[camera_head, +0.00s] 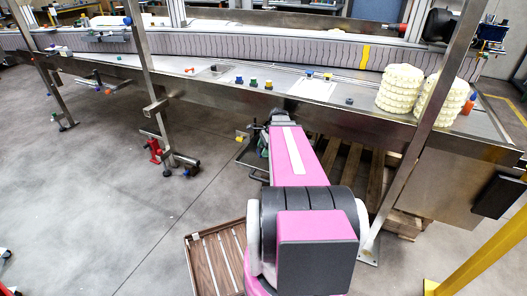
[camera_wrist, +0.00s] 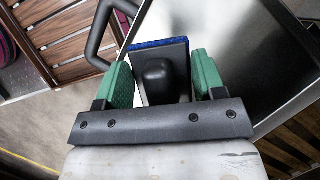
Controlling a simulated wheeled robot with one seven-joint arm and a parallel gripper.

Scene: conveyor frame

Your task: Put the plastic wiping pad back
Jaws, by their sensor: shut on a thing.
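The plastic wiping pad (camera_wrist: 158,46) shows in the wrist view with a blue edge, a grey plate and a dark rounded handle. My gripper (camera_wrist: 163,68) has its two green fingers on either side of it and is shut on it. The pad is over or close to a grey metal surface (camera_wrist: 235,60); I cannot tell whether it touches it. In the head view my arm reaches down toward the front of the conveyor frame (camera_head: 215,85), and my gripper and the pad are mostly hidden there.
A dark tube handle (camera_wrist: 98,38) is close to the left finger. A wooden slatted crate (camera_head: 205,235) stands on the floor at my left. Wooden pallets (camera_head: 375,190) lie under the conveyor. Steel posts (camera_head: 140,65) flank the arm. Stacked cream rings (camera_head: 400,88) stand on the ledge.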

